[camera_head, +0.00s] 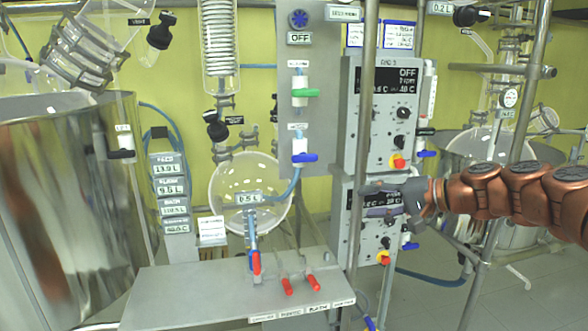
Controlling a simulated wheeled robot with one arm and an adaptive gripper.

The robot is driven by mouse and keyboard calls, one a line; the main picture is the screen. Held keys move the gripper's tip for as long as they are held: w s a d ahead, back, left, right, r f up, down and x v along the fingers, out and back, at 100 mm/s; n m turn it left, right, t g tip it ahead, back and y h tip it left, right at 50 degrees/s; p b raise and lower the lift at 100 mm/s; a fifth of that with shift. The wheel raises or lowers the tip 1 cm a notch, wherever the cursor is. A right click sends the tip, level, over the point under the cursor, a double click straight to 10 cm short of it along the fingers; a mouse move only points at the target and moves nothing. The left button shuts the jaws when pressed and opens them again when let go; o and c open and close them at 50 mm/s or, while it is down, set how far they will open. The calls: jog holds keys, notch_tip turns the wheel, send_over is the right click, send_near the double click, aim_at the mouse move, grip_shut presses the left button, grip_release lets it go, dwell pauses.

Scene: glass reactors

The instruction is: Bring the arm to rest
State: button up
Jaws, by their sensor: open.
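My copper-coloured, segmented arm (520,190) reaches in from the right edge at mid height, roughly level. My gripper (382,200) is at its left end, in front of the lower grey control box (345,240) and close to a vertical metal post (360,150). Its fingers are small and dark against the box, and I see nothing held between them. I cannot tell whether the gripper touches the post or the box. The gripper covers part of the lower box's display.
An upper control box (385,115) reads OFF. A steel bench (230,290) with red-handled valves is at the lower middle, beside a round glass flask (245,190). A large steel vessel (60,210) fills the left. A slanted pole (510,160) stands near my arm. Open floor (430,300) shows lower right.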

jog(key=s+a+f+n+g+h+p, duration=0.1)
jog(key=s+a+f+n+g+h, duration=0.3)
jog(key=s, duration=0.6)
jog(key=s+a+f+g+p, duration=0.1)
jog(key=s+a+f+g, duration=0.1)
jog(key=s+a+f, duration=0.6)
jog(key=s+d+f+g+h, duration=0.2)
jog(key=s+d, duration=0.4)
jog(key=s, duration=0.5)
jog(key=s+d+f+g+h+p, duration=0.1)
jog(key=s+d+f+h, duration=0.3)
jog(key=s+d, duration=0.3)
jog(key=s+h, duration=0.1)
jog(key=s, duration=0.2)
jog(key=shift+s+n+g, duration=0.3)
jog(key=shift+s+g, duration=0.1)
jog(key=shift+d, duration=0.1)
